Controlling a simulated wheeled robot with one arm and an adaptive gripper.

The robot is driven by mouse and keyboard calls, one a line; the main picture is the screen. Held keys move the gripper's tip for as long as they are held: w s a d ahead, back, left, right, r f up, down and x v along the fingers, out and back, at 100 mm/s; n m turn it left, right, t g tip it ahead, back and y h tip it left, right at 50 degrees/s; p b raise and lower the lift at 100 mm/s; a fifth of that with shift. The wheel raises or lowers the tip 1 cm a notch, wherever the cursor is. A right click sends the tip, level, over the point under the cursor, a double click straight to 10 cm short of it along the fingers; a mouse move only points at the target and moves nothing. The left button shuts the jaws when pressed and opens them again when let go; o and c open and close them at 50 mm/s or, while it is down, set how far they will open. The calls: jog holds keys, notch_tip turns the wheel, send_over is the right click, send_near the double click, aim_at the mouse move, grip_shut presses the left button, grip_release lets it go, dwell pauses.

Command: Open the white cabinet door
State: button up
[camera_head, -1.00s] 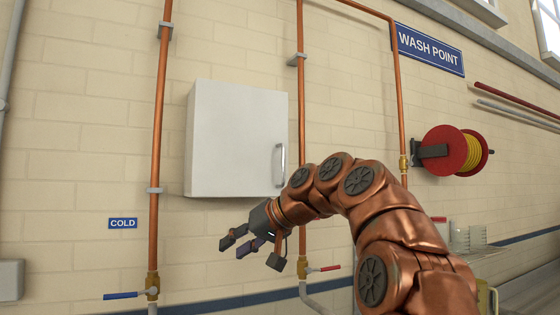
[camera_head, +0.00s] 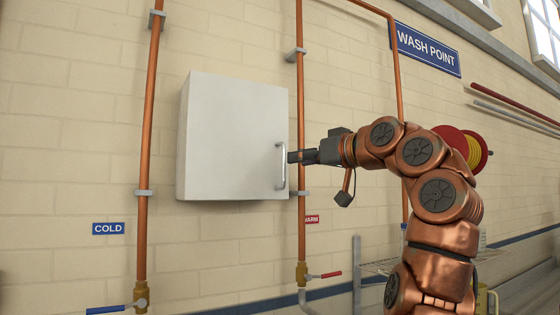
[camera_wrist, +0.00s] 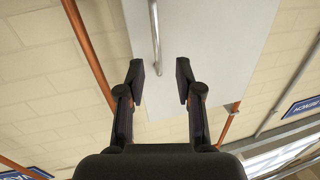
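The white cabinet (camera_head: 230,135) hangs on the brick wall, its door closed. Its vertical metal handle (camera_head: 281,166) is at the door's right edge. My gripper (camera_head: 296,157) is just to the right of the handle in the head view, at about its mid height. In the wrist view my gripper (camera_wrist: 160,80) is open, with two dark fingers apart and nothing between the tips. The handle (camera_wrist: 155,35) lies ahead of the gap between them, with its near end close to the fingertips. The white door (camera_wrist: 205,40) fills the upper middle there. I cannot tell whether a finger touches the handle.
Copper pipes run vertically left (camera_head: 147,150) and right (camera_head: 301,215) of the cabinet, the right one close to my gripper. Valves with blue (camera_head: 106,310) and red (camera_head: 331,274) levers sit below. A red hose reel (camera_head: 460,146) is partly behind my arm.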

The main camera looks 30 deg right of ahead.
jog(key=shift+s+d+r, duration=0.1)
jog(key=shift+d+r, duration=0.05)
jog(key=shift+r, duration=0.05)
jog(key=p, duration=0.3)
send_over(284, 182)
jog(key=shift+w+d, duration=0.15)
jog(key=shift+w, duration=0.1)
grip_shut()
dwell(0.7)
